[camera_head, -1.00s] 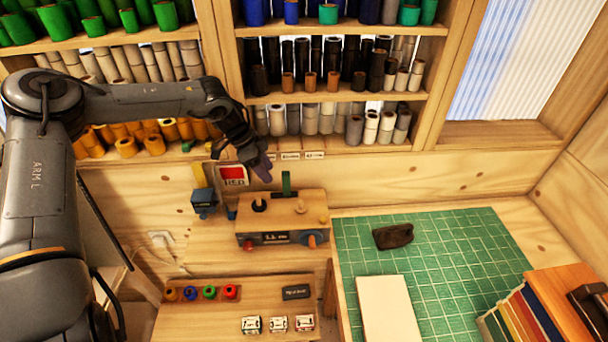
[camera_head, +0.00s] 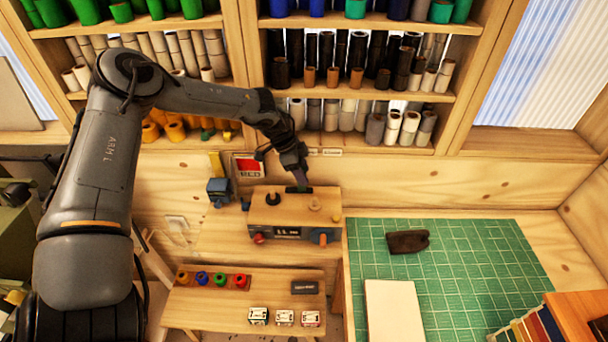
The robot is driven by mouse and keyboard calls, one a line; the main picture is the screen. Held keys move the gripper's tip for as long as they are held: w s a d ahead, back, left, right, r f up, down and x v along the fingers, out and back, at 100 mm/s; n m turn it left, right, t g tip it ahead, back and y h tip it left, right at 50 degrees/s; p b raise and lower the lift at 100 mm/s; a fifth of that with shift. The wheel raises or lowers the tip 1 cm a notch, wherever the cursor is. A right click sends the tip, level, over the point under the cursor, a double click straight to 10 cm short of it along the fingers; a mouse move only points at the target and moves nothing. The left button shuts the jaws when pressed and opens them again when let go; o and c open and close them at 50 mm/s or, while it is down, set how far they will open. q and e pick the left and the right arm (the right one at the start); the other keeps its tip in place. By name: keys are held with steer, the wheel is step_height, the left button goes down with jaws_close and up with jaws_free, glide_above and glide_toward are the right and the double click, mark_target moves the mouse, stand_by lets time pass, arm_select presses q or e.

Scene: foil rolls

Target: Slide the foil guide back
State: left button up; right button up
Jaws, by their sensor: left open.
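The wooden foil machine (camera_head: 325,205) stands on the bench, with a dark display panel (camera_head: 287,232) on its front and knobs at both ends. A dark slot piece (camera_head: 309,190) lies along its top at the back; I take this to be where the foil guide is. My left gripper (camera_head: 301,181) reaches down from the back left to this spot and hides most of the upright guide. The gripper is open. I cannot tell whether its fingers touch the guide. My right gripper is out of view.
A blue device (camera_head: 219,190) stands left of the machine, near a red sign (camera_head: 249,166). A rack of coloured rolls (camera_head: 213,281) and small printed blocks (camera_head: 285,318) are in front. A green cutting mat (camera_head: 470,270) with a dark object (camera_head: 408,242) lies right. Roll-filled shelves stand behind.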

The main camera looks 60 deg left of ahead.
arm_select(q)
steer(key=shift+x, duration=0.75)
jaws_close()
